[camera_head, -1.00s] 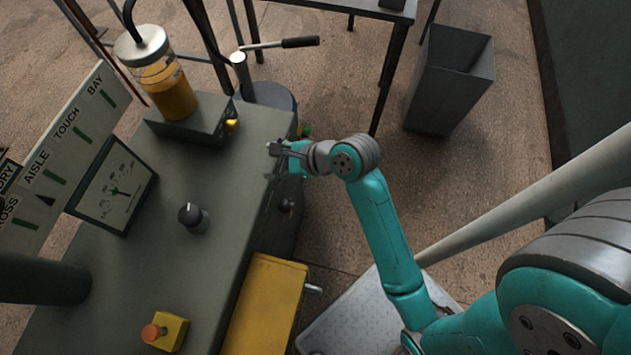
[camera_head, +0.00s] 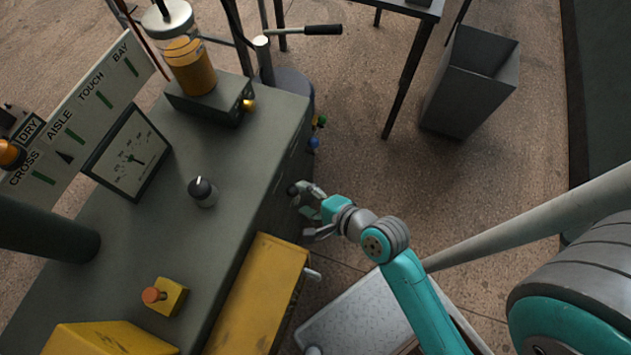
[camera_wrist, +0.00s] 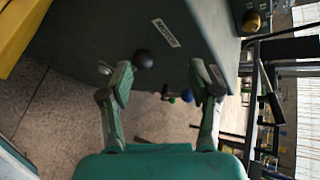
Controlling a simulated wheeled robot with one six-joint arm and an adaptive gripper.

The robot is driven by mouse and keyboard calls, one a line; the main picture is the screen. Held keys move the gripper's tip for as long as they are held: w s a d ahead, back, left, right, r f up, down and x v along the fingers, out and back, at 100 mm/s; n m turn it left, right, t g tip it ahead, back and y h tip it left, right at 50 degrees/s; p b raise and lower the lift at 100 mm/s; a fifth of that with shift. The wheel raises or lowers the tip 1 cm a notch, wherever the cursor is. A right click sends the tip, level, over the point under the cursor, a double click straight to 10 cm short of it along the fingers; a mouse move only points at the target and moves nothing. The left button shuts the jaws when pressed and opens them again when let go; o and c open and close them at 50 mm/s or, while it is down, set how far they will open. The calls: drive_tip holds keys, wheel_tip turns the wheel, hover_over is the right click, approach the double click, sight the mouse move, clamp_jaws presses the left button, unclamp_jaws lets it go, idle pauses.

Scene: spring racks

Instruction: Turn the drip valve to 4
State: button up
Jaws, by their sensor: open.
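A jar of amber liquid (camera_head: 190,62) stands on a small grey box (camera_head: 212,100) at the back of the cabinet top. A small yellow knob (camera_head: 249,105) is on the box's right side; it looks like the drip valve, but no numbers are readable there. A brass-coloured knob (camera_wrist: 252,21) shows at the upper right of the wrist view. My gripper (camera_head: 308,213) is open and empty beside the cabinet's right side, below and apart from the yellow knob. In the wrist view its fingers (camera_wrist: 164,82) are spread, with a black ball knob (camera_wrist: 143,59) near the left fingertip.
The grey cabinet (camera_head: 150,235) carries a gauge (camera_head: 130,158), a black pointer knob (camera_head: 203,191) and an orange button (camera_head: 152,295). A yellow box (camera_head: 260,295) is at its front right. A lever (camera_head: 310,31) sticks out behind.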

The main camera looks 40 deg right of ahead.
drive_tip(key=shift+s+f+n, duration=0.15)
drive_tip(key=shift+s+n, duration=0.15)
drive_tip(key=shift+s, duration=0.45)
drive_tip(key=shift+s+f+n, duration=0.1)
drive_tip(key=shift+s+n, duration=0.2)
drive_tip(key=shift+s, duration=0.4)
drive_tip(key=shift+c, duration=0.3)
